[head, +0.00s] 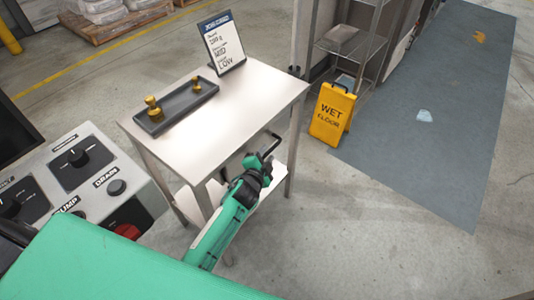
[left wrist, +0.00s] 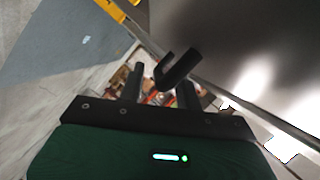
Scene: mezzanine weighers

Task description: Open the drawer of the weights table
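The weights table (head: 215,115) is a pale metal table with a dark tray (head: 150,126) holding brass weights (head: 152,106) on top. My left gripper (head: 268,158) is at the table's right front side, just below the tabletop edge. In the left wrist view its two dark fingers (left wrist: 162,92) stand apart. A black bar-shaped handle (left wrist: 181,67) shows near and partly between the fingertips, beside a grey metal face (left wrist: 240,45). I cannot tell whether they touch it. The drawer's outline is not clear in the head view. My right gripper is not in view.
A sign (head: 223,45) stands at the tabletop's back. A yellow wet floor sign (head: 332,113) stands on the floor to the right, before a metal rack (head: 345,42). A control panel (head: 85,185) with knobs is at left.

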